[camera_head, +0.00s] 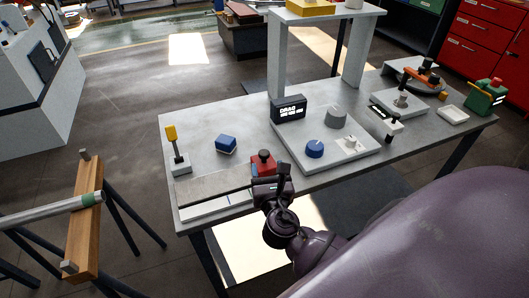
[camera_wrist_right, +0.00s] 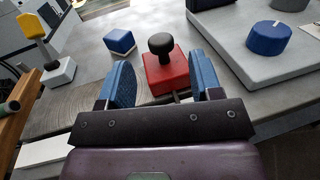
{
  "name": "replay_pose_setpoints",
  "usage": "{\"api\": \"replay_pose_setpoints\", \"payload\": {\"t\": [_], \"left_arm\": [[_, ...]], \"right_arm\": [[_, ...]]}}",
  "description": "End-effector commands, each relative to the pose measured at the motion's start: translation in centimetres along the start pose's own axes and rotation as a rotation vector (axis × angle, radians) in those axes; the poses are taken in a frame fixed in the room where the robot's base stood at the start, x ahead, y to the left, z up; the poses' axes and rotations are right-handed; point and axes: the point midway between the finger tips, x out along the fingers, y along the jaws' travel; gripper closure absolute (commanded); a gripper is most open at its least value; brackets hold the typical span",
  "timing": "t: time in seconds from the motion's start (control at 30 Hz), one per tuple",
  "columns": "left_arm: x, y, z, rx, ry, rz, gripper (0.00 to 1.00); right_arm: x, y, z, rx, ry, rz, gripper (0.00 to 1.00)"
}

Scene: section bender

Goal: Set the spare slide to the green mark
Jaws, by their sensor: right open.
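The slide is a red block (camera_head: 263,163) with a black knob, at the right end of a flat grey rail (camera_head: 212,185) near the table's front edge. In the right wrist view the red block (camera_wrist_right: 166,74) and its round black knob (camera_wrist_right: 161,44) show between the fingers of my right gripper (camera_wrist_right: 161,82). These blue-padded fingers are apart, and I cannot tell whether they touch the block. In the head view my right gripper (camera_head: 271,186) is just in front of the block. A white strip below the rail bears a blue line (camera_head: 228,199). No green mark shows on it; my gripper hides part of that area.
A blue block (camera_head: 226,144) and a yellow-topped lever (camera_head: 172,142) stand behind the rail. To the right is a grey panel (camera_head: 350,166) with a blue knob (camera_head: 314,148) and a dark display (camera_head: 288,109). A pipe on a wooden stand (camera_head: 84,232) is at left.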

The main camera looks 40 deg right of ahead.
Motion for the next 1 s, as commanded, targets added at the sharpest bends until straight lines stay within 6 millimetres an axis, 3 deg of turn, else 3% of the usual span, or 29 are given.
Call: {"api": "replay_pose_setpoints", "payload": {"t": [0.1, 0.33, 0.8, 1.0], "left_arm": [[-0.2, 0.0, 0.1, -0.001, -0.003, -0.001, 0.27], [-0.3, -0.1, 0.3, -0.001, -0.008, -0.002, 0.27], [-0.1, 0.0, -0.1, 0.0, -0.001, -0.001, 0.27], [0.0, 0.0, -0.2, 0.001, 0.002, 0.0, 0.27]], "right_arm": [[2.2, 0.0, 0.1, -0.001, -0.002, 0.0, 0.41], [5.1, 0.0, 0.0, -0.001, -0.001, 0.0, 0.41], [6.2, 0.0, 0.0, 0.001, 0.001, 0.0, 0.41], [6.2, 0.0, 0.0, 0.001, 0.001, 0.0, 0.7]]}}
